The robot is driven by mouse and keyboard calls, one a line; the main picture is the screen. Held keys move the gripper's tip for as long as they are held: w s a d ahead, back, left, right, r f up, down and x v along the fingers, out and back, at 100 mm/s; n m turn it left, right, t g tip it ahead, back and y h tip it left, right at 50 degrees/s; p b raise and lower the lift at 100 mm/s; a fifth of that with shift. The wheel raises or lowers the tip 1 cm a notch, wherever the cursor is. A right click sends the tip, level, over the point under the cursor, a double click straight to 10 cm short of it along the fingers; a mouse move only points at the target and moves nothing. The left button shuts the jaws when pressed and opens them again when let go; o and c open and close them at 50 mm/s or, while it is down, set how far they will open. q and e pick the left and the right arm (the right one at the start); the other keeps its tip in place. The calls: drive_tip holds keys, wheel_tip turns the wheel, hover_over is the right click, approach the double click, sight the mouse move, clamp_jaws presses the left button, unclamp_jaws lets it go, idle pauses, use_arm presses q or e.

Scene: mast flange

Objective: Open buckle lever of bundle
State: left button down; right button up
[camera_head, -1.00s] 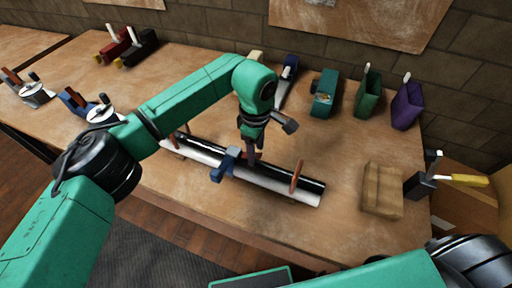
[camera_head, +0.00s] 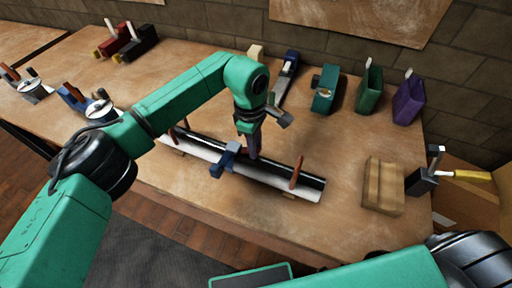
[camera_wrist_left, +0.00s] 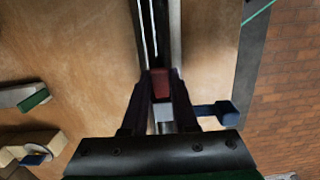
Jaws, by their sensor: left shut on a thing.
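The bundle (camera_head: 265,178) of a black and a white tube lies on the bench, with orange-brown upright pieces (camera_head: 296,172) around it. A blue buckle part (camera_head: 225,160) sits at its middle and also shows in the left wrist view (camera_wrist_left: 218,112). My left gripper (camera_head: 252,152) points down at the bundle just right of the blue part. In the left wrist view its fingers (camera_wrist_left: 160,90) are shut on a dark red piece (camera_wrist_left: 160,80), which appears to be the lever. A light grey block (camera_wrist_left: 163,113) shows between the fingers. My right gripper is out of view.
A tan block (camera_head: 383,187) and a dark clamp with a yellow handle (camera_head: 425,180) stand at right. Green (camera_head: 368,90) and purple (camera_head: 408,100) holders, a teal device (camera_head: 326,92) and a blue tool (camera_head: 286,75) stand at the back.

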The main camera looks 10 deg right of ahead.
sight(237, 147)
use_arm(q)
drive_tip(key=w+a+g+h+b, duration=0.1)
drive_tip(key=g+h+b, duration=0.1)
drive_tip(key=b, duration=0.2)
drive_tip(key=a+g+h+b, duration=0.1)
drive_tip(key=h+b, duration=0.2)
drive_tip(key=b, duration=0.1)
drive_tip(key=w+a+r+g+h+b, duration=0.1)
drive_tip(key=g+h+b, duration=0.1)
drive_tip(key=h+b, duration=0.1)
drive_tip(key=shift+w+a+g+b, duration=0.3)
drive_tip(key=shift+w+a+b, duration=0.05)
drive_tip(key=shift+b, duration=0.45)
drive_tip(key=shift+w+a+r+g+h+b, duration=0.15)
drive_tip(key=shift+a+g+h+b, duration=0.15)
drive_tip(key=shift+h+b, duration=0.3)
drive_tip(key=shift+w+a+r+g+h+b, duration=0.15)
drive_tip(key=shift+g+h+b, duration=0.25)
drive_tip(key=shift+b, duration=0.35)
drive_tip(key=c, duration=0.7)
unclamp_jaws()
